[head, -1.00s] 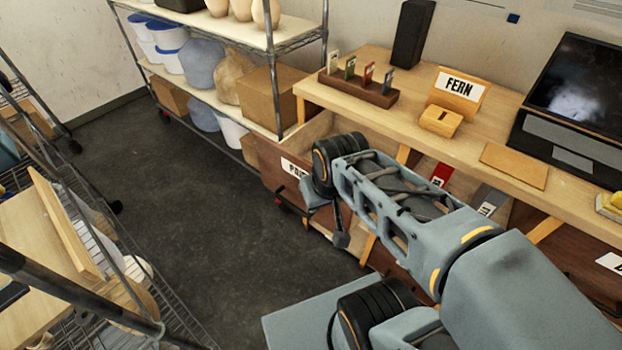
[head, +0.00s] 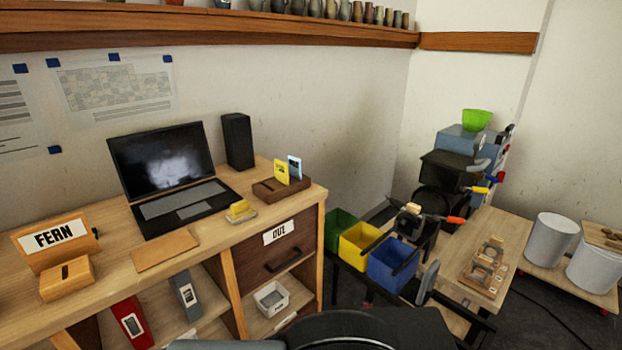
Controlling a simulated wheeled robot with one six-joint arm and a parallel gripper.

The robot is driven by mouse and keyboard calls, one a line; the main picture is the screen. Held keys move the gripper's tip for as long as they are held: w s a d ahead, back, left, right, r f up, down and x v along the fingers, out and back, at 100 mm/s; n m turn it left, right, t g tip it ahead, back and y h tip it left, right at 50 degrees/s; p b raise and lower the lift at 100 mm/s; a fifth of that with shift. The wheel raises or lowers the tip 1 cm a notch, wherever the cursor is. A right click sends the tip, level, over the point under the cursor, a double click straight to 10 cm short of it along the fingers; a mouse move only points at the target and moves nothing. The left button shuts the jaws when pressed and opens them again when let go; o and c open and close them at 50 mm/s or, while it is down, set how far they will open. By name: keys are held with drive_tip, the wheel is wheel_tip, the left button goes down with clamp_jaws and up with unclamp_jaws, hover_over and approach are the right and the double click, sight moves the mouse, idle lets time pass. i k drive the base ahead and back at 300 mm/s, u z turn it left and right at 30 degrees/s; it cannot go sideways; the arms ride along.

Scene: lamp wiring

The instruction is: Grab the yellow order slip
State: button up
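The yellow order slip (head: 281,172) stands upright in a brown wooden slip holder (head: 268,192) near the right end of the desk. A light blue slip (head: 295,168) stands close to its right in the same holder. My gripper cannot be made out in the head view. Only dark and grey parts of my own body show at the bottom edge, well below and apart from the slip.
Left of the holder are a yellow block on a small dish (head: 241,211), an open laptop (head: 171,179) and a FERN sign (head: 57,240). A black speaker (head: 237,141) stands behind. Yellow (head: 359,246) and blue (head: 393,266) bins stand right of the desk.

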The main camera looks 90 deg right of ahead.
sight(281, 168)
drive_tip(key=z, duration=4.35)
drive_tip(key=i, duration=0.75)
drive_tip(key=u, duration=2.9)
